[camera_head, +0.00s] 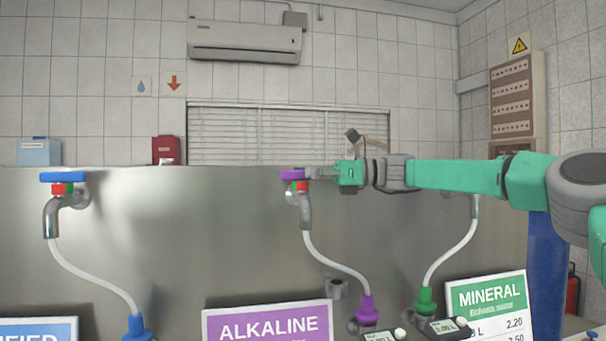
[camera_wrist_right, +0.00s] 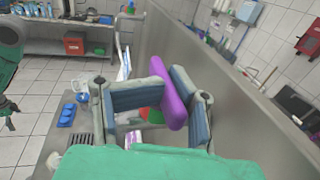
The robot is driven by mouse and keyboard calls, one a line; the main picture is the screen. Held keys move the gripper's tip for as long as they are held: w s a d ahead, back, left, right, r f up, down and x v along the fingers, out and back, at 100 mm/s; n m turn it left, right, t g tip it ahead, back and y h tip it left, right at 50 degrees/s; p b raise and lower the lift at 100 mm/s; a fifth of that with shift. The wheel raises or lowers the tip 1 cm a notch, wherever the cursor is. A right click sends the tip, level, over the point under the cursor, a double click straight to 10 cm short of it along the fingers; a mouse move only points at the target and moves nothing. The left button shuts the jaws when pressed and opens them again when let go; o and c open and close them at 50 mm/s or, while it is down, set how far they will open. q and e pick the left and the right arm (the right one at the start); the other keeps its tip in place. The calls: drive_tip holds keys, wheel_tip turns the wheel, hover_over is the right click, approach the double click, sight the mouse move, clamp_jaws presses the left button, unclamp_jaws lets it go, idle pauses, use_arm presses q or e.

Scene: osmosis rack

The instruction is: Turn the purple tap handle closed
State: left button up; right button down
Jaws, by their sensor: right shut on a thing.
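The purple tap handle (camera_head: 294,174) sits on top of the middle tap (camera_head: 305,212), with a red and green band below it. In the head view it lies roughly level. My right gripper (camera_head: 320,173) reaches it from the right. In the right wrist view the purple handle (camera_wrist_right: 172,98) stands between the two fingers of my right gripper (camera_wrist_right: 160,97). The tap body below is mostly hidden by the gripper in that view. My left gripper is in neither view.
A blue-handled tap (camera_head: 62,177) is at the left. The mineral tap at the right is partly behind my right arm. Hoses run down to coloured fittings. The alkaline sign (camera_head: 268,322) and mineral sign (camera_head: 490,302) stand in front. The steel panel (camera_head: 190,225) backs the taps.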

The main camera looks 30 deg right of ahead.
drive_tip(key=shift+w+d+r+n+g+y, duration=0.1)
drive_tip(key=shift+d+r+n+g+y, duration=0.2)
drive_tip(key=shift+n+g, duration=0.35)
drive_tip(key=shift+a+r+n+g+y, duration=0.1)
drive_tip(key=shift+n+g+y, duration=0.35)
drive_tip(key=shift+g, duration=0.3)
drive_tip(key=shift+g, duration=0.3)
drive_tip(key=shift+d+r+n+g, duration=0.15)
drive_tip(key=shift+d+n+g, duration=0.1)
drive_tip(key=shift+n+g, duration=0.05)
drive_tip(key=c, duration=1.6)
unclamp_jaws()
drive_tip(key=shift+w+f, duration=0.25)
drive_tip(key=shift+f, duration=0.05)
drive_tip(key=shift+s+f, duration=0.1)
drive_tip(key=shift+a+f, duration=0.1)
drive_tip(key=shift+a, duration=0.1)
drive_tip(key=shift+d, duration=0.1)
